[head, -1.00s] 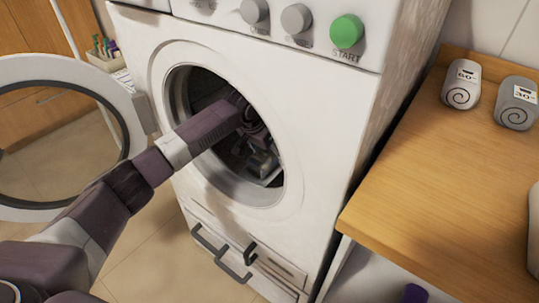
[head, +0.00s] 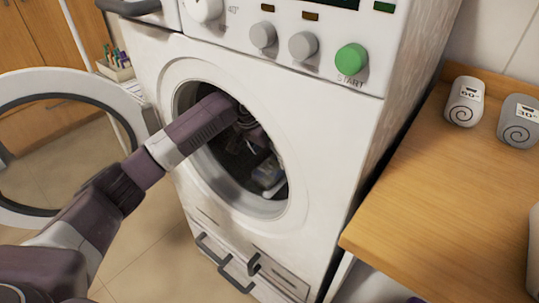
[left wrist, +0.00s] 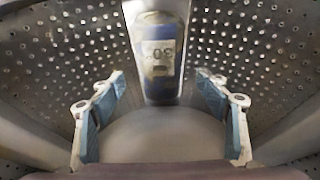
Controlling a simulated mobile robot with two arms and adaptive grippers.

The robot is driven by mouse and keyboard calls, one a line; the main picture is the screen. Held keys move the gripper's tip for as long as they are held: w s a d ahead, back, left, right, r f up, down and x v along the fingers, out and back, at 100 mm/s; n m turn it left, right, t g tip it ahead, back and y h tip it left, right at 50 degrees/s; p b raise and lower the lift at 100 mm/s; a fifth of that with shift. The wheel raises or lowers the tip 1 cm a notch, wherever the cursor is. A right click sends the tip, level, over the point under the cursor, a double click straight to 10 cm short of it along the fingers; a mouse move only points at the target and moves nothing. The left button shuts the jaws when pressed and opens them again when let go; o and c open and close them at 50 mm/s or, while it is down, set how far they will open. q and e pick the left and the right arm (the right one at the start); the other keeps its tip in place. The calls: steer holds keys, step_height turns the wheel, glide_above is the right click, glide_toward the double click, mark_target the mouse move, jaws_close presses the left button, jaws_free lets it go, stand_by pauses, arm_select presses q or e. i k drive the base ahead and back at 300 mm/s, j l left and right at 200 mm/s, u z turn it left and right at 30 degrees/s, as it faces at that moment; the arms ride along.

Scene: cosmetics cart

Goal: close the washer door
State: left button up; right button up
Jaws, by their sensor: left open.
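The washer door (head: 62,82) stands wide open at the left of the head view, a round pane in a white and dark ring, clear of the washer (head: 325,165). My left arm reaches through the round opening. My left gripper (head: 258,155) is inside the drum, partly in shadow. In the left wrist view its blue-padded fingers (left wrist: 161,92) are apart with nothing between them. A container marked 30 (left wrist: 160,55) lies in the perforated drum (left wrist: 65,45) beyond the fingertips. My right gripper is not in view.
A wooden counter (head: 440,205) is close at the right, with a 60-marked container (head: 465,101) and a 30-marked container (head: 519,122) on it. Dark drawer handles (head: 236,281) stick out below the opening. Floor (head: 135,255) shows at the lower left.

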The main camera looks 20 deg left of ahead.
mark_target(19, 88)
steer(key=k+j, duration=0.25)
steer(key=k, duration=0.2)
steer(key=k+j, duration=0.25)
steer(key=k, duration=0.25)
